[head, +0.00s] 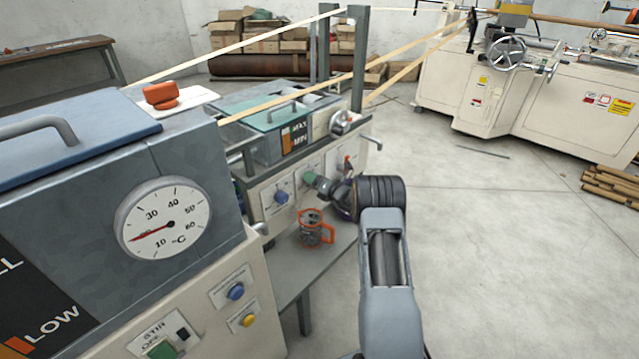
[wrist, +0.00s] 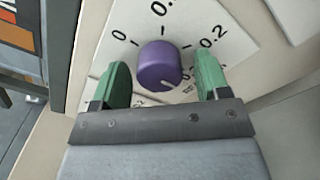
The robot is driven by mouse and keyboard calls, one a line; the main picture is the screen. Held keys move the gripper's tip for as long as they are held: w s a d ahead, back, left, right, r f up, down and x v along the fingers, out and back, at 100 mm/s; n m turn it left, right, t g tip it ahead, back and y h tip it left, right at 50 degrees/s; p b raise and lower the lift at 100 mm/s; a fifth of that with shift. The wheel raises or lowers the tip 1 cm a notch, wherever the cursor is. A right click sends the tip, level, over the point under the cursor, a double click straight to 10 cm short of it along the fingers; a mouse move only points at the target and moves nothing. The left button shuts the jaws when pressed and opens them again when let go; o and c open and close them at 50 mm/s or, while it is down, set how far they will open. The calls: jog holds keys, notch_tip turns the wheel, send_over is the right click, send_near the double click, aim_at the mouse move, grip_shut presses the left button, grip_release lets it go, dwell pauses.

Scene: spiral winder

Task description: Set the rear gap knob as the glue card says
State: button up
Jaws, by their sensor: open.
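A purple knob (wrist: 160,65) sits on a white dial plate (wrist: 203,18) in the wrist view. The plate bears 0 at left, 0.2 at right and 0.3 at lower right; the top number is cut off. A pale mark on the knob points to the lower right, towards 0.3. My gripper (wrist: 162,80) is open, its green fingers on either side of the knob; I cannot tell if they touch it. In the head view my gripper (head: 312,180) is at the front panel of the far machine, hiding the knob. No glue card text is readable.
A blue knob (head: 281,197) is left of my gripper on the same panel. An orange-handled jug (head: 316,228) stands on the shelf below. A tank with a temperature gauge (head: 165,218) stands at near left.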

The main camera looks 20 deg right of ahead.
jog(key=p+v, duration=0.2)
jog(key=v, duration=1.1)
jog(key=shift+s, duration=0.35)
jog(key=shift+d, duration=0.1)
